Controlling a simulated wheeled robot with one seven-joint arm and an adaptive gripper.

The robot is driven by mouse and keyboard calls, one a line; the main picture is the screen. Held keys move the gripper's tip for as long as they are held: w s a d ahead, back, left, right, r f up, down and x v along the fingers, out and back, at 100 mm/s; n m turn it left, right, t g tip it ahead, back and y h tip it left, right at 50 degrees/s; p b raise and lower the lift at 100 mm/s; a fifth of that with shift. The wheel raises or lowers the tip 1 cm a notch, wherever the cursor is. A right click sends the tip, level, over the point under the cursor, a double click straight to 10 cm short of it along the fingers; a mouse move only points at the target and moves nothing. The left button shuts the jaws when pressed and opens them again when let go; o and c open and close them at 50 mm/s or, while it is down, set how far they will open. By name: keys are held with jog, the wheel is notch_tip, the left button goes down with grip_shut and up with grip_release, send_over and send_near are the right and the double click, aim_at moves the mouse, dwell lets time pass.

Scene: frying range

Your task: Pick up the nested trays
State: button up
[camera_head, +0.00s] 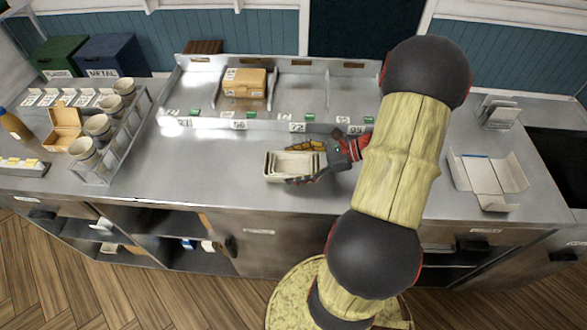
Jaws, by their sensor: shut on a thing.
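The nested trays (275,173) are pale, shallow and rectangular, one inside another. They are at the middle of the steel counter, near its front edge. My gripper (306,163) comes from the right with its fingers at the right part of the trays, one finger along the back side and one at the front. It is shut on the trays. The fingers hide part of the right end. I cannot tell whether the trays touch the counter or hang just above it.
A steel rack (320,92) behind holds a brown box (245,82). A cup stand (118,140) with several cups is at left, beside an open carton (63,127). An open white box (487,177) lies at right. The counter left of the trays is clear.

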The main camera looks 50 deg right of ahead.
jog(key=c, duration=0.5)
jog(key=shift+c, duration=0.2)
jog(key=shift+r, duration=0.1)
